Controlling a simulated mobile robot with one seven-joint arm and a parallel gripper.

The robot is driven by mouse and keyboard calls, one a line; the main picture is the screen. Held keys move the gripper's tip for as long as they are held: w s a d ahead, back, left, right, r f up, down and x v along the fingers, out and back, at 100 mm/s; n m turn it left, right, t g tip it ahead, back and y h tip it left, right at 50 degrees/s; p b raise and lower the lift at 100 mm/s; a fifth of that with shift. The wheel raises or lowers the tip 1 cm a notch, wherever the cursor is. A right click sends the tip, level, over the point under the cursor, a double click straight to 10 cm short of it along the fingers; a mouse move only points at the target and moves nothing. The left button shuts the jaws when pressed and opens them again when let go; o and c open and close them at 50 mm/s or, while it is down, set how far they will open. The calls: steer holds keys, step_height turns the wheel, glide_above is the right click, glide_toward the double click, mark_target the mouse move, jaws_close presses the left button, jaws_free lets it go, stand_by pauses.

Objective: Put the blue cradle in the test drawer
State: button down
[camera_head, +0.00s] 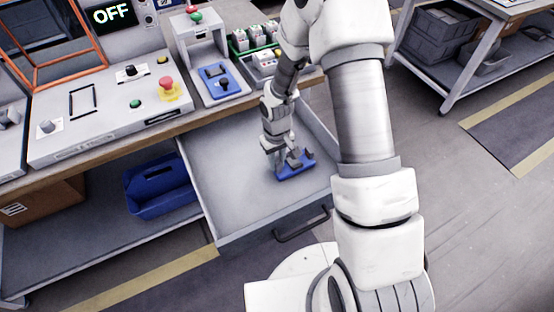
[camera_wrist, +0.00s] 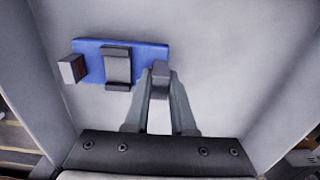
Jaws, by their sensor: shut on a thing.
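The blue cradle (camera_head: 296,168) is a flat blue plate with grey blocks on it. It is inside the open test drawer (camera_head: 225,170), towards the drawer's right side. My gripper (camera_head: 280,160) is down in the drawer, shut on the cradle's grey knob at one end. In the wrist view the cradle (camera_wrist: 120,62) lies across the upper left, with my gripper's fingers (camera_wrist: 160,88) on the knob. I cannot tell whether the cradle touches the drawer floor.
The drawer is otherwise empty, with a dark handle (camera_head: 301,226) at its front. Above it, the bench holds a control panel with a red button (camera_head: 166,88) and a press stand with another blue plate (camera_head: 220,82). A blue bin (camera_head: 160,186) sits on the lower shelf.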

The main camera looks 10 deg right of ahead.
steer(key=shift+f, duration=0.15)
steer(key=c, duration=0.7)
jaws_free()
step_height(320, 180, up, 17)
steer(key=p, duration=0.3)
steer(key=shift+r, duration=0.2)
steer(key=s+d+r+m+t+p, duration=0.1)
steer(key=s+d+r, duration=0.15)
steer(key=r, duration=0.65)
steer(key=s+d+r+m+t+p, duration=0.15)
steer(key=s+r, duration=0.25)
steer(key=r, duration=0.4)
steer(key=s+r+t+p, duration=0.1)
steer(key=s+r, duration=0.2)
steer(key=s, duration=0.1)
steer(key=s+d+r+t+p, duration=0.1)
steer(key=s+r, duration=0.2)
steer(key=s, duration=0.1)
steer(key=s+r+m+t+p, duration=0.1)
steer(key=s+r, duration=0.3)
steer(key=shift+s+d, duration=0.1)
steer(key=shift+d, duration=0.1)
